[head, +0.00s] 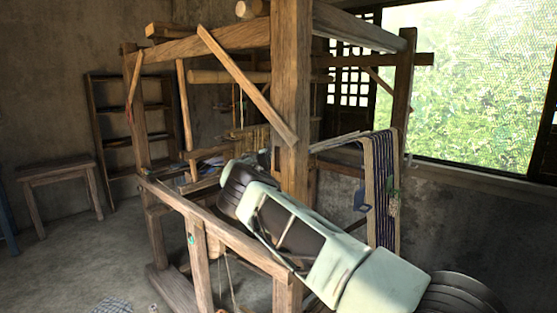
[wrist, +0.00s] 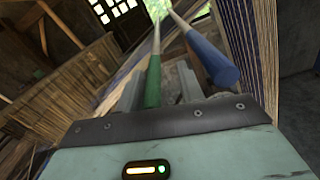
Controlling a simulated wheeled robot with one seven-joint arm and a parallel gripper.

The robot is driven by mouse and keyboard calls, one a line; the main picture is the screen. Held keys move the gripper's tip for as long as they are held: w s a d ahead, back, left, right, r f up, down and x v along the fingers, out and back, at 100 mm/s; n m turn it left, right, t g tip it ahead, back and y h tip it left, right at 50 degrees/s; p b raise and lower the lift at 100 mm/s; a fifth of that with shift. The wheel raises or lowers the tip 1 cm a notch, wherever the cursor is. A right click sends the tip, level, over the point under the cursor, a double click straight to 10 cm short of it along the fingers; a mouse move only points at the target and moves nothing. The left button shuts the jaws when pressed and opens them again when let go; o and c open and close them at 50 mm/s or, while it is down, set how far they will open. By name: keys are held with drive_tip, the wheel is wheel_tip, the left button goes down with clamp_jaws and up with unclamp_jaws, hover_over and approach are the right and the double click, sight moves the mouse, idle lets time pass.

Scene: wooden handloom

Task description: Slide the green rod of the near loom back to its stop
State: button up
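The wooden loom (head: 291,70) stands close in front of me in the head view. In the wrist view the green rod (wrist: 153,82) points toward me, its thick green end near my gripper and its thin pale shaft running away upward. A thicker blue rod (wrist: 211,58) lies just to its right. My gripper (wrist: 162,88) has its grey fingers apart, with the green end between them, nearer the left finger and with a gap on the right. I cannot tell whether they touch. In the head view my gripper is hidden behind my arm and the loom frame.
Loom posts and rails surround my arm; a front rail (head: 225,228) runs just below and left of it. Striped cloth (head: 382,190) hangs at the right. Warp threads (wrist: 262,50) rise close to the right of the rods. A stool (head: 55,170) and shelf stand at the left.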

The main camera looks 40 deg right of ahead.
drive_tip(key=s+a+b, duration=0.1)
drive_tip(key=a+b, duration=0.4)
drive_tip(key=a, duration=1.2)
drive_tip(key=shift+s, duration=0.2)
